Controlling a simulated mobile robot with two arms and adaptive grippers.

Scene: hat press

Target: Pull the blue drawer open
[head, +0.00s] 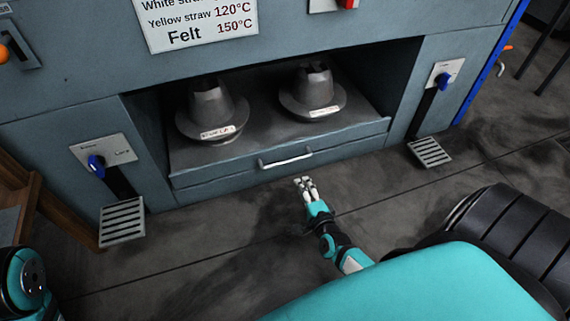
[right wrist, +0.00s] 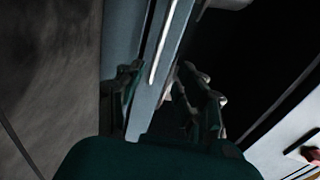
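The blue-grey drawer (head: 225,174) sits low in the press, below the shelf with two metal hat forms. Its front looks flush, with no gap visible. A silver bar handle (head: 285,160) is at the middle of its front. My right gripper (head: 305,184) is just below and right of the handle in the head view, apart from it there. In the right wrist view its dark fingers (right wrist: 166,88) are spread, with blue-grey panel edges and a pale bright strip showing between them. Whether they touch anything is unclear. My left gripper is not in view.
Two metal hat forms (head: 212,108) (head: 313,88) stand in the opening above the drawer. Foot pedals (head: 122,220) (head: 430,152) stick out on both sides, below blue-knobbed levers (head: 96,166) (head: 444,80). A wooden frame (head: 65,222) is at left. The floor before the drawer is clear.

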